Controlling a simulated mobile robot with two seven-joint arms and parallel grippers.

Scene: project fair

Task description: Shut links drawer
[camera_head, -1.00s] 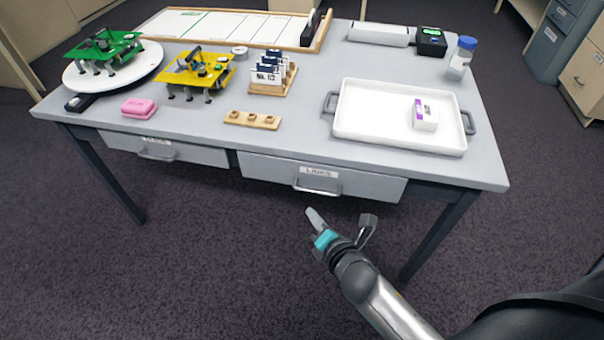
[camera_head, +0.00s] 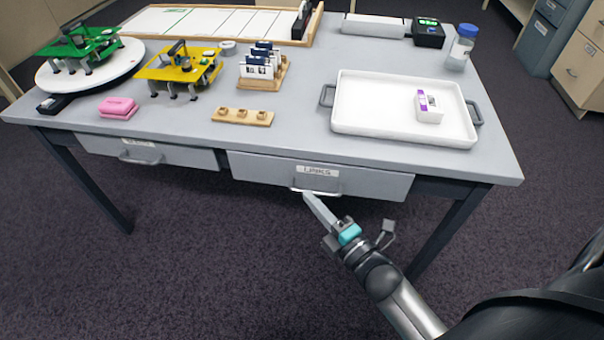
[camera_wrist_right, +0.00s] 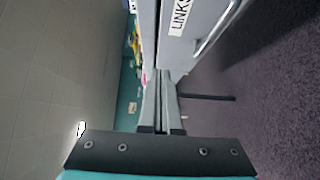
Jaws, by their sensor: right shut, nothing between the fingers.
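The links drawer (camera_head: 262,170) is a grey drawer under the front of the table, with a white LINKS label and a bar handle (camera_head: 316,191). Its front stands about level with the tabletop edge; I cannot tell exactly how far out it is. The label and handle also show in the right wrist view, where the drawer front (camera_wrist_right: 186,50) is close. My right gripper (camera_head: 307,197) is shut and empty, its fingertips at the left end of the handle; touching or just apart is unclear. Its fingers show in the wrist view (camera_wrist_right: 163,76). My left gripper is not in view.
A second drawer (camera_head: 180,156) sits to the left. On the grey table (camera_head: 300,125) are a white tray (camera_head: 375,130) holding a small box, a wooden block (camera_head: 243,116), a pink case (camera_head: 118,108), and yellow and green models. Table legs flank the open floor below.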

